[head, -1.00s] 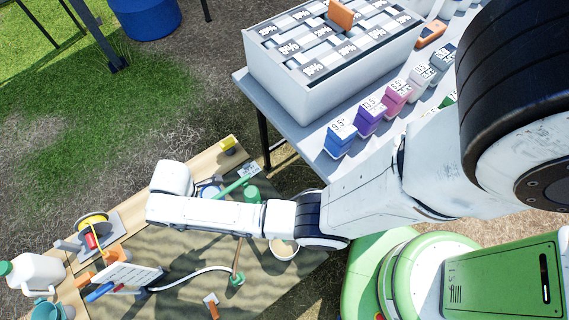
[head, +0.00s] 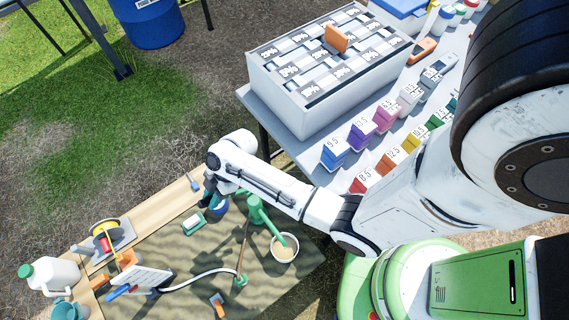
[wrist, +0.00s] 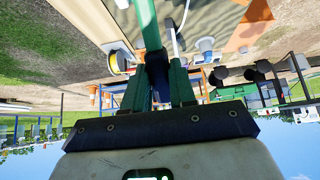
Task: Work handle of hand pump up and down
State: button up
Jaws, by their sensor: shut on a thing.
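The green hand pump (head: 257,212) stands on the olive mat, its spout tilted down to the right over a pale bowl (head: 285,247). In the wrist view the green handle (wrist: 148,25) runs into my gripper (wrist: 158,80). The dark grip at its end sits between the two green fingers, which are shut on it. In the head view my gripper (head: 210,190) is left of the pump, dark and partly covered by my wrist. My white forearm hides most of the handle there.
A hose (head: 195,276) curves over the mat (head: 185,250). A small green-and-white box (head: 194,222) lies near my gripper. A yellow reel (head: 105,232) and white jug (head: 50,274) stand at the left. A grey table (head: 285,125) with a sample crate (head: 290,97) is close behind my arm.

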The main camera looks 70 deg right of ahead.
jog(key=shift+w+a+r, duration=0.1)
jog(key=shift+w+r, duration=0.05)
jog(key=shift+w, duration=0.05)
jog(key=shift+a, duration=0.15)
jog(key=a+f+g+h+b, duration=0.1)
jog(key=f, duration=0.1)
jog(key=w+a+f+g+h+b, duration=0.1)
jog(key=f+h+b, duration=0.1)
jog(key=f, duration=0.1)
jog(key=w+a+f+g+h+b, duration=0.1)
jog(key=f+h, duration=0.1)
jog(key=f, duration=0.1)
jog(key=shift+w+a+g, duration=0.1)
jog(key=shift+w+g, duration=0.1)
jog(key=shift+g, duration=0.2)
jog(key=shift+w+a+f+g+h+b, duration=0.2)
jog(key=shift+f+g+h+b, duration=0.1)
jog(key=shift+h+b, duration=0.2)
jog(key=shift+r, duration=0.1)
